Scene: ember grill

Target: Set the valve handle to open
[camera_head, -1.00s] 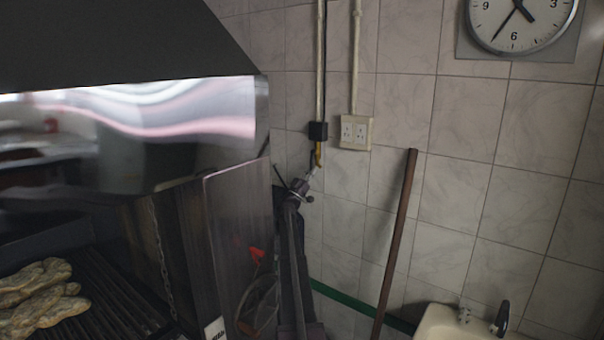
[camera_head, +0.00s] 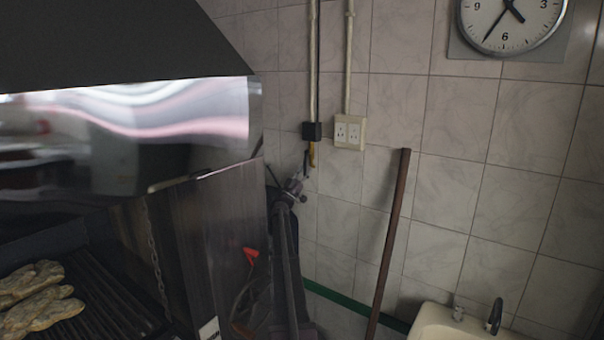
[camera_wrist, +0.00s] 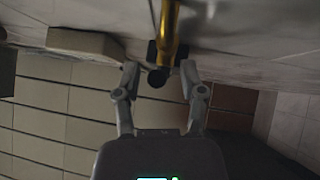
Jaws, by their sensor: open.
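The valve handle (camera_head: 311,155) is a yellow lever hanging below a black box (camera_head: 312,131) on the wall pipe. In the wrist view the yellow handle (camera_wrist: 170,28) runs upward in the picture from the dark fitting, between my fingers. My gripper (camera_wrist: 159,67) is open, with one finger on each side of the dark fitting and the handle's base. I cannot tell whether either finger touches. In the head view my gripper (camera_head: 301,178) is small and dark, just below and left of the handle, partly overlapping its lower end.
A white socket (camera_head: 349,132) sits right of the black box and shows in the wrist view (camera_wrist: 85,43). A brown pole (camera_head: 390,245) leans on the tiled wall. The grill hood (camera_head: 125,130) and a metal side panel (camera_head: 215,240) stand left of my arm. A sink (camera_head: 450,328) is lower right.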

